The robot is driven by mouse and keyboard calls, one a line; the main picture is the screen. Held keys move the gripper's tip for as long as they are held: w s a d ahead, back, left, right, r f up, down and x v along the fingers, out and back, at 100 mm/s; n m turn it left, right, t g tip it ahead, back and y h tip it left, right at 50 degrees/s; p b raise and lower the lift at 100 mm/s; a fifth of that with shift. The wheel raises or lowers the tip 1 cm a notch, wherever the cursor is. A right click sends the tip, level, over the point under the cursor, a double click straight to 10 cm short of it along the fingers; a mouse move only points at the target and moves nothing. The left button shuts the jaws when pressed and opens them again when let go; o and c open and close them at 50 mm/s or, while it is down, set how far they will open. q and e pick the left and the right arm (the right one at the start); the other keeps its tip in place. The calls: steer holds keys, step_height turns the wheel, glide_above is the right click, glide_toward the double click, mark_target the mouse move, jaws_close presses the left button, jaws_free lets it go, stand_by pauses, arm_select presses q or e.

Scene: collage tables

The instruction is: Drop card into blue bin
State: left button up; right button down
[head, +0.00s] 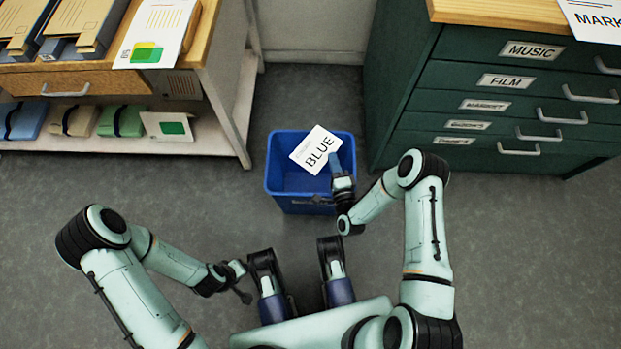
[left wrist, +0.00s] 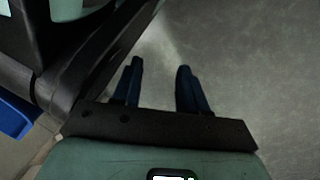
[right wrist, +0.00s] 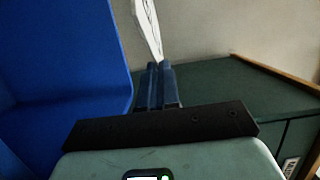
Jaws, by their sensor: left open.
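A white card (head: 315,150) printed with BLUE appears over the opening of the blue bin (head: 282,205) in the head view. My right gripper (head: 335,163) is shut on the card's edge at the bin's right side. In the right wrist view, the fingers (right wrist: 160,72) are together on the card (right wrist: 148,28), seen nearly edge-on, and the bin (right wrist: 60,60) fills the left. The card's height above the rim is hard to tell. My left gripper (head: 243,283) is low at the left; its fingers (left wrist: 160,78) are apart and empty in the left wrist view.
A green drawer cabinet (head: 470,105) with labelled drawers stands close to the right of the bin. A wooden-topped shelf unit (head: 222,70) with folders and boxes stands at the left. Grey floor (head: 120,190) is clear left of the bin.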

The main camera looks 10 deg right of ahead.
arm_select(q)
steer(key=shift+g, duration=0.7)
steer(key=shift+s+a+f+b, duration=0.15)
steer(key=shift+s+f+b, duration=0.4)
steer(key=shift+s, duration=0.5)
steer(key=shift+s+a+f+b, duration=0.15)
steer(key=shift+s+f+b, duration=0.15)
steer(key=shift+s+f, duration=0.6)
arm_select(e)
steer(key=shift+f, duration=1.2)
arm_select(q)
steer(key=shift+s+r, duration=0.1)
steer(key=shift+r, duration=0.05)
arm_select(e)
steer(key=c, duration=1.3)
jaws_free()
